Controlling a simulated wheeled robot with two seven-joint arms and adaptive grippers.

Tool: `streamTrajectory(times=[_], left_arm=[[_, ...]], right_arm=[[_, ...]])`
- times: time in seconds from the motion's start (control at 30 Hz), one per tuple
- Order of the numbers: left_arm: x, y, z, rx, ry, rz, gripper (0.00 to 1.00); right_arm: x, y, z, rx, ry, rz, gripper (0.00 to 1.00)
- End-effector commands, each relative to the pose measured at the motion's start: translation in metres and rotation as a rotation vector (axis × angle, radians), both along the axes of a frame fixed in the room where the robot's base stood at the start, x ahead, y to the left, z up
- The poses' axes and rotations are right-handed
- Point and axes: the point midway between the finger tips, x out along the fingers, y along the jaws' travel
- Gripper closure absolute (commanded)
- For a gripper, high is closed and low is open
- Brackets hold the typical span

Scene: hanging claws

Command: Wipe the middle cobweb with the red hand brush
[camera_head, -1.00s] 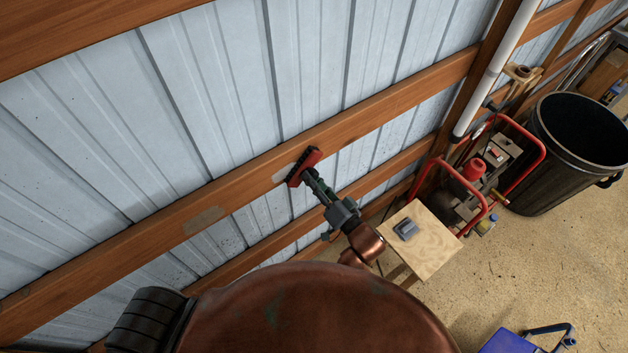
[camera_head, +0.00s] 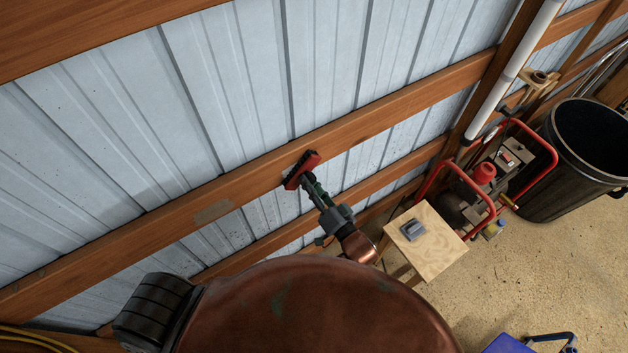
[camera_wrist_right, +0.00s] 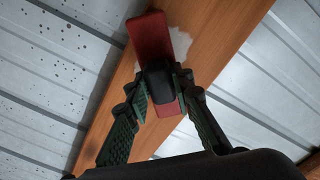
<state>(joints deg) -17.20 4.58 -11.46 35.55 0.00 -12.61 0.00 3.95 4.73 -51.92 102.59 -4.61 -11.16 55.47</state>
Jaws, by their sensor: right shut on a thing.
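The red hand brush (camera_head: 302,170) is pressed up to or very near the upper wooden beam on the metal wall. My right gripper (camera_head: 314,190) is shut on its dark handle (camera_wrist_right: 159,82), seen between the green fingers in the right wrist view. Another pale cobweb patch (camera_head: 212,211) is further left on the beam. I cannot tell which cobweb is the middle one. My left gripper is out of view.
A small wooden stand (camera_head: 440,243) with a grey object (camera_head: 412,230) is right of my arm. Beyond it are a red-framed machine (camera_head: 480,185) and a black bin (camera_head: 570,165). A blue item (camera_head: 508,344) lies at the lower right. The floor between is open.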

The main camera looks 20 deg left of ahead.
Motion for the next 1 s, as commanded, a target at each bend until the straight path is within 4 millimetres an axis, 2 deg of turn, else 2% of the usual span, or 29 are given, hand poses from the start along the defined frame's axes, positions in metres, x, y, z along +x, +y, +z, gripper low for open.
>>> streamTrajectory(times=[0.23,1.0], left_arm=[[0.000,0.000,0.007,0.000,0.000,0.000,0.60],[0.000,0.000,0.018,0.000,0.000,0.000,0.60]], right_arm=[[-0.016,0.015,0.003,0.004,-0.001,-0.001,0.98],[-0.047,0.041,0.003,0.003,-0.002,0.001,0.98]])
